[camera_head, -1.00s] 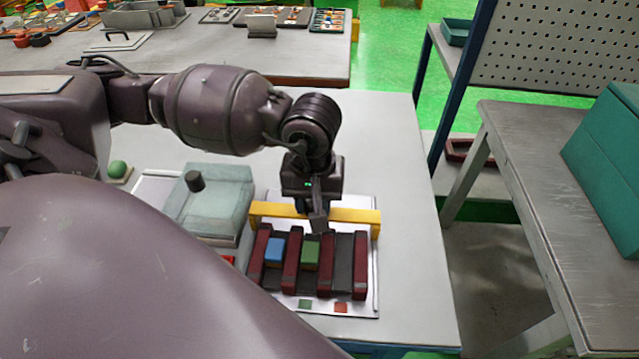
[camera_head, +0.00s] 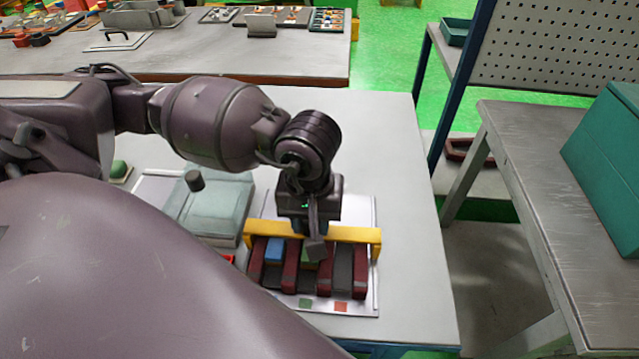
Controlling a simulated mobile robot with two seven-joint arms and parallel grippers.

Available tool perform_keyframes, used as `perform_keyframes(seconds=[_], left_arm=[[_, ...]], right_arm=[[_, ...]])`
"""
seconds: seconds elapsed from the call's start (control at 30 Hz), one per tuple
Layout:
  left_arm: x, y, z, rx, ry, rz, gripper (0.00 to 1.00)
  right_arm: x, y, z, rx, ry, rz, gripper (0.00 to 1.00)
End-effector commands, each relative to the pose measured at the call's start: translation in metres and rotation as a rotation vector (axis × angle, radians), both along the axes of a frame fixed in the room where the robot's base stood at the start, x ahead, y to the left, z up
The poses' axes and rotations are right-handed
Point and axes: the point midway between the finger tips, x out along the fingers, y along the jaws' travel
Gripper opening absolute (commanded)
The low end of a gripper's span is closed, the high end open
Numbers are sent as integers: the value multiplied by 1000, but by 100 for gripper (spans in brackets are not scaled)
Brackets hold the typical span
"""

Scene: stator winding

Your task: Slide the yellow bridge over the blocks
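The yellow bridge (camera_head: 353,235) spans the rear part of a rack with dark red bars (camera_head: 291,270). It crosses above the bars, with an end leg at each side. A blue block (camera_head: 273,251) and a green block (camera_head: 308,256) sit in slots between the bars, just in front of the bridge beam. My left gripper (camera_head: 316,245) points down at the middle of the bridge. One finger shows in front of the beam and partly hides the green block; the other finger is hidden. It looks shut on the beam. My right gripper is not in view.
A white base plate (camera_head: 357,307) lies under the rack, with a green patch (camera_head: 306,303) and a red patch (camera_head: 341,307) at its front. A pale box with a dark knob (camera_head: 210,205) stands close on the left. The table is clear on the right.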

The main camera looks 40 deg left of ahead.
Motion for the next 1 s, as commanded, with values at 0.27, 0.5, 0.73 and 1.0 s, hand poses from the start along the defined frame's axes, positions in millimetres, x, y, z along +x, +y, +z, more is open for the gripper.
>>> perform_keyframes(seconds=[0.27,0.5,0.73,1.0], left_arm=[[-11,-6,-1,-1,4,-1,21],[-19,-11,-1,0,4,-1,21],[-27,-16,-1,0,4,-2,21],[-28,-17,-1,0,2,0,57]], right_arm=[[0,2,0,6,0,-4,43],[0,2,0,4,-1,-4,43],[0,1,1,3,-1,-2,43],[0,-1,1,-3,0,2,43]])
